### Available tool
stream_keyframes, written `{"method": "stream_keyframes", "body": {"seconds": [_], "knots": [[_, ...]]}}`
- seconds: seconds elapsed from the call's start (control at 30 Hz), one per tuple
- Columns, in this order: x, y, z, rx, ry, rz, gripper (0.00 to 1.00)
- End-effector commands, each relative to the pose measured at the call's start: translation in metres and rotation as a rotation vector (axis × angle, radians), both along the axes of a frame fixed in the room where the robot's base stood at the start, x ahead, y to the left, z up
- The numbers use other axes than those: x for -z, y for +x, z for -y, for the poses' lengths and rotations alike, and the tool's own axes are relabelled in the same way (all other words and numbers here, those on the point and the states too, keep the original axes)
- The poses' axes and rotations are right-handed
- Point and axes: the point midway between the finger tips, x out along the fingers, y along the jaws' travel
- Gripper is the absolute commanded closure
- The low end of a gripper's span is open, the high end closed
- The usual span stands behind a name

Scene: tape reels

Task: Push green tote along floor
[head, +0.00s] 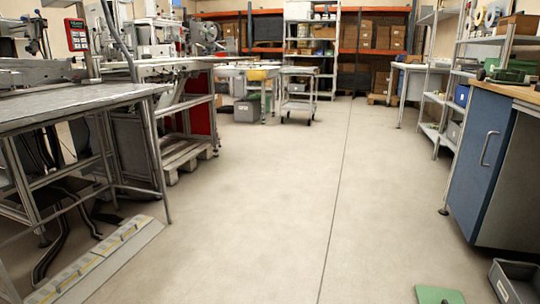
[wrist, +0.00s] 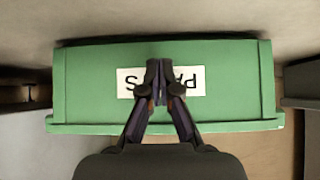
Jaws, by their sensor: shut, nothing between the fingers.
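The green tote (wrist: 90,85) fills the middle of the wrist view. A white label with upside-down dark letters is on its face, partly hidden by my fingers. A green patch that looks like part of the tote (head: 438,294) shows at the bottom edge of the head view; the rest is out of frame. My gripper (wrist: 165,78) is shut and empty, its fingertips in front of the label. I cannot tell whether they touch the tote.
A dark grey bin (head: 513,285) stands on the floor right of the tote. A blue cabinet (head: 480,160) is on the right. A metal workbench (head: 75,108) and a low strip (head: 100,262) are on the left. The middle floor (head: 270,200) is clear.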

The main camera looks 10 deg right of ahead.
Motion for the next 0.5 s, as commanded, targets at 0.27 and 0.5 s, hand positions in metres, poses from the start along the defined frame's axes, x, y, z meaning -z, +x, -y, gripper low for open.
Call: {"method": "stream_keyframes", "body": {"seconds": [0.27, 0.5], "knots": [[-0.001, 0.006, -0.009, -0.002, 0.0, -0.001, 1.0], [-0.001, 0.01, -0.016, -0.002, 0.001, 0.0, 1.0]]}}
